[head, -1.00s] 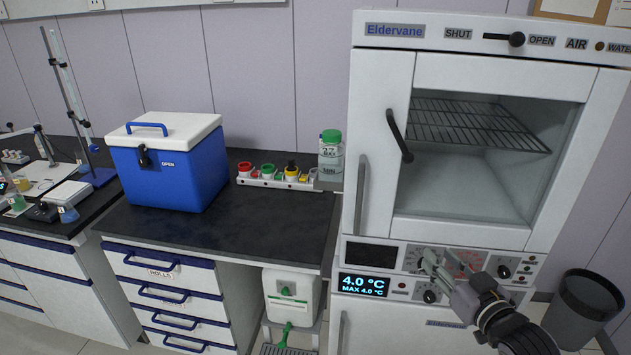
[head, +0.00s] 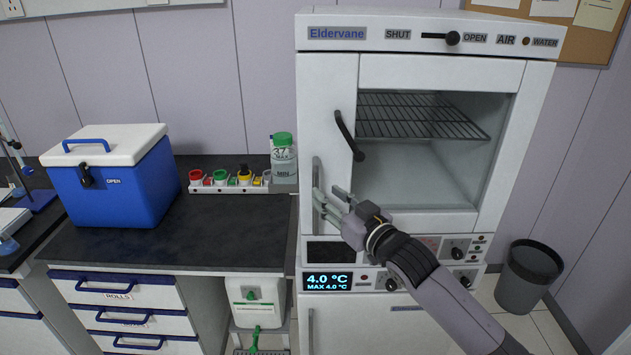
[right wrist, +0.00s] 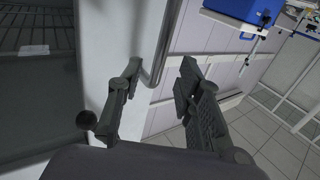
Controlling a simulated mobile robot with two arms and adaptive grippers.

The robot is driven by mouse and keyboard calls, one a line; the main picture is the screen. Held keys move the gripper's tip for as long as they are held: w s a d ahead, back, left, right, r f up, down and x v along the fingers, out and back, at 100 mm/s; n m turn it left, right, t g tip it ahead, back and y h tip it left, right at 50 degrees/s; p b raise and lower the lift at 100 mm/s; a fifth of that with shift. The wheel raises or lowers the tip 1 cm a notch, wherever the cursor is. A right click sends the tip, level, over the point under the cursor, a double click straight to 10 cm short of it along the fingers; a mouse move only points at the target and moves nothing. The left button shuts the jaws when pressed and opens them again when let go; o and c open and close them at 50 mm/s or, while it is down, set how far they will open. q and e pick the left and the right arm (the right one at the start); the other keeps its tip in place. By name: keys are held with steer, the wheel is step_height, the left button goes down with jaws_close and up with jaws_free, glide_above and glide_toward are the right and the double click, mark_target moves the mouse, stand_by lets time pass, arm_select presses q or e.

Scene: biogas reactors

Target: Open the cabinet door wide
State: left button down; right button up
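The white Eldervane cabinet (head: 430,60) stands at the right of the head view, its door (head: 430,215) shut with a large window. A vertical grey bar handle (head: 317,180) runs along the cabinet's left side. It also shows in the right wrist view (right wrist: 161,45). A black lever handle (head: 347,135) sits on the door's left frame. My right gripper (head: 330,196) is open at the lower part of the bar handle. In the right wrist view, the bar lies ahead between the spread fingers (right wrist: 160,75); contact cannot be told. My left gripper is out of view.
A black counter (head: 225,235) with a blue cooler (head: 115,190), a rack of coloured caps (head: 228,187) and a green-capped bottle (head: 284,160) stands left of the cabinet. A dark bin (head: 528,280) is on the floor at right. The floor before the bin looks clear.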

mark_target(318, 187)
steer(key=shift+p+x, duration=0.5)
steer(key=shift+x, duration=2.45)
steer(key=shift+c, duration=0.2)
jaws_close()
